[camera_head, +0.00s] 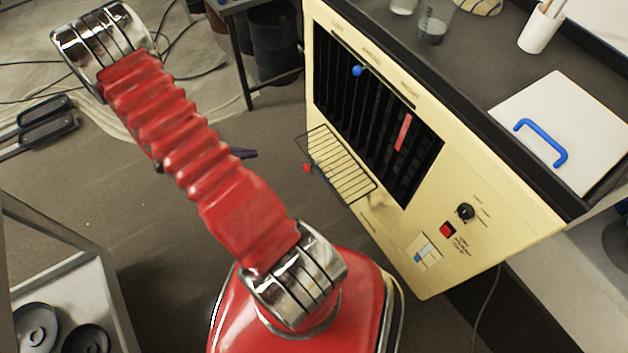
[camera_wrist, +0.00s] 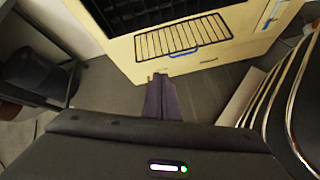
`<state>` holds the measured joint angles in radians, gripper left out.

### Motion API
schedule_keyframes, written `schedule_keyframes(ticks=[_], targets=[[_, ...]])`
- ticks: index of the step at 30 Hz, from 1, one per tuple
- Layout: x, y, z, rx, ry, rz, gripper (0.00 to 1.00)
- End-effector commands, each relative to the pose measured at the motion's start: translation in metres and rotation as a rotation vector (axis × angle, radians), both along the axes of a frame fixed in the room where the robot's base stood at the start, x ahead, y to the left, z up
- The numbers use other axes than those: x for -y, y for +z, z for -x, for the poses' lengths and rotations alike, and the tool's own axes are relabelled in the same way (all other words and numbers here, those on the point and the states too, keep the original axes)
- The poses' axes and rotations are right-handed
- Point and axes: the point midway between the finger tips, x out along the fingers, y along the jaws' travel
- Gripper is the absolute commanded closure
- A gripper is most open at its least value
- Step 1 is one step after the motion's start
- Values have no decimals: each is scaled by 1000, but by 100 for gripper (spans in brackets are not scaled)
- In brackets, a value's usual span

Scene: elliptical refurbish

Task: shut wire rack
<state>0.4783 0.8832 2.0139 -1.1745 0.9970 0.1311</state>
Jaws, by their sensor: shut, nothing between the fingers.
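The wire rack (camera_head: 340,166) is a dark barred grille at the lower left of the cream panel (camera_head: 400,235). It sticks out from the panel, below the dark slotted opening. A red knob (camera_head: 308,168) sits by its outer edge. In the wrist view the rack (camera_wrist: 182,38) lies just beyond my fingertips, with a blue strip at its near edge. My gripper (camera_wrist: 160,77) is shut and empty, its dark fingers pointing at the panel's lower edge. Its tips (camera_head: 252,153) show past my red arm in the head view, left of the rack and apart from it.
The slotted opening (camera_head: 372,115) holds a blue knob and a red strip. A dial, red button and switch sit lower right. The dark counter above carries a white board (camera_head: 565,125), glassware and a white cup. A dark bin (camera_head: 273,42) stands behind.

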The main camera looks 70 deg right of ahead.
Motion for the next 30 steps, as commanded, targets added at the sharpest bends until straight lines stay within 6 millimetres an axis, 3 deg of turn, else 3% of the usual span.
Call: schedule_keyframes(ticks=[9,21,25,30], targets=[[21,-82,42,-151,78,-36,100],[24,-182,106,-301,185,-114,100],[22,-202,120,-327,208,-133,100],[21,-211,126,-338,220,-141,100]])
